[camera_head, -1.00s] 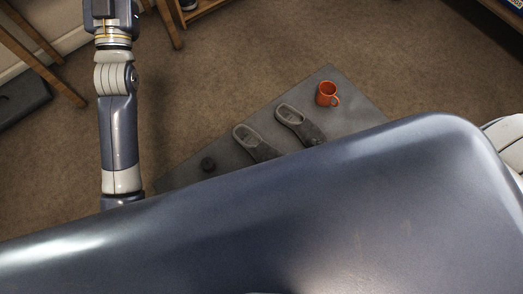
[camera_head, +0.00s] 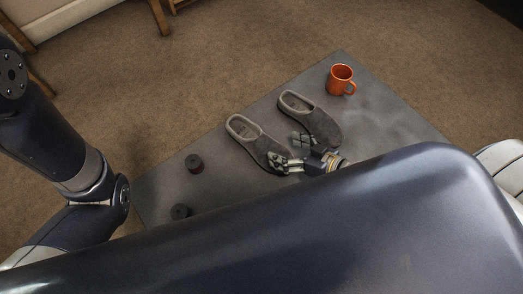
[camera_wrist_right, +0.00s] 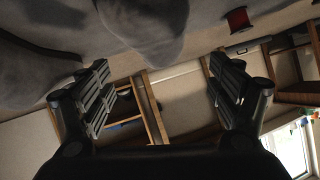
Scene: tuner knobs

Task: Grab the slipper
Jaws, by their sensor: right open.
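Two grey slippers lie side by side on a grey mat (camera_head: 215,190) in the head view. The left slipper (camera_head: 246,133) and the right slipper (camera_head: 314,116) have their toes toward me. My right gripper (camera_head: 285,148) is open and empty at the toe ends, its fingers spread near both slippers; whether it touches either is unclear. In the right wrist view the open gripper (camera_wrist_right: 162,78) has grey slipper shapes above it, one (camera_wrist_right: 150,30) between the fingers' directions and another (camera_wrist_right: 35,60) at the left. My left arm shows at the left, but its gripper is out of view.
An orange mug (camera_head: 340,79) stands on the mat beyond the right slipper. Wooden furniture legs (camera_head: 160,17) stand at the back. Brown carpet surrounds the mat.

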